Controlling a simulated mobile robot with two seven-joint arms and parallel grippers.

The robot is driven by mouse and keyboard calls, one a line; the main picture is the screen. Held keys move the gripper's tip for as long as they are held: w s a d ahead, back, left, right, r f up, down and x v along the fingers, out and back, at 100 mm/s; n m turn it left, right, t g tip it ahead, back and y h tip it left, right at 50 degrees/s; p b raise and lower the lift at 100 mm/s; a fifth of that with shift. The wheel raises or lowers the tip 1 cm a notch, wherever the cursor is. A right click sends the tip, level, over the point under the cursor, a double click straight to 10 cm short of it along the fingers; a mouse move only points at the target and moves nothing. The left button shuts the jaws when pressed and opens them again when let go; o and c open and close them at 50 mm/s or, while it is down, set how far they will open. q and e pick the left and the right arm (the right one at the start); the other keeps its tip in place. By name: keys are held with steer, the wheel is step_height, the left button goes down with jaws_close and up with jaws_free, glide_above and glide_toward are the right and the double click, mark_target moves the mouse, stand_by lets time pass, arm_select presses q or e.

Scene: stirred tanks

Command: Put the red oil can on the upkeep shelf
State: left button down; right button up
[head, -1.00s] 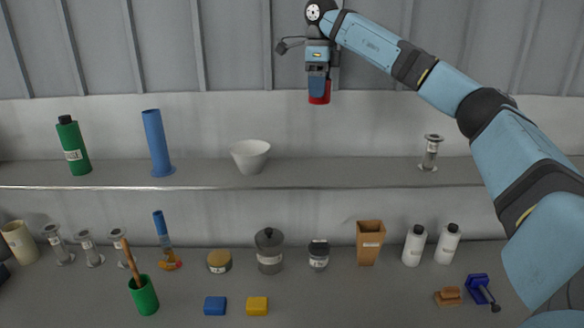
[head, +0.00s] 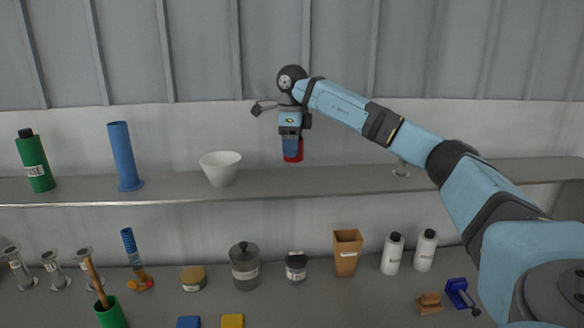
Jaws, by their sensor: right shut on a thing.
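My right gripper (head: 291,138) hangs pointing down in the head view, shut on the red oil can (head: 293,155). Only the can's lower part shows below the fingers; the rest is hidden by the gripper. The can is in front of the wall, just above or at the level of the long grey upper shelf (head: 330,183). I cannot tell whether it touches the shelf. My left gripper is not in view.
The shelf between bowl and metal piece is clear. Jars, white bottles (head: 392,254) and a brown container (head: 346,252) stand below.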

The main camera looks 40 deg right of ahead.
step_height(320, 180, down, 6)
steer(key=shift+r+p, duration=0.25)
steer(key=shift+p, duration=0.1)
steer(key=shift+f, duration=0.1)
steer(key=o, duration=1)
steer(key=shift+f, duration=0.15)
step_height(320, 180, up, 12)
steer(key=shift+r, duration=0.2)
steer(key=shift+f, duration=0.1)
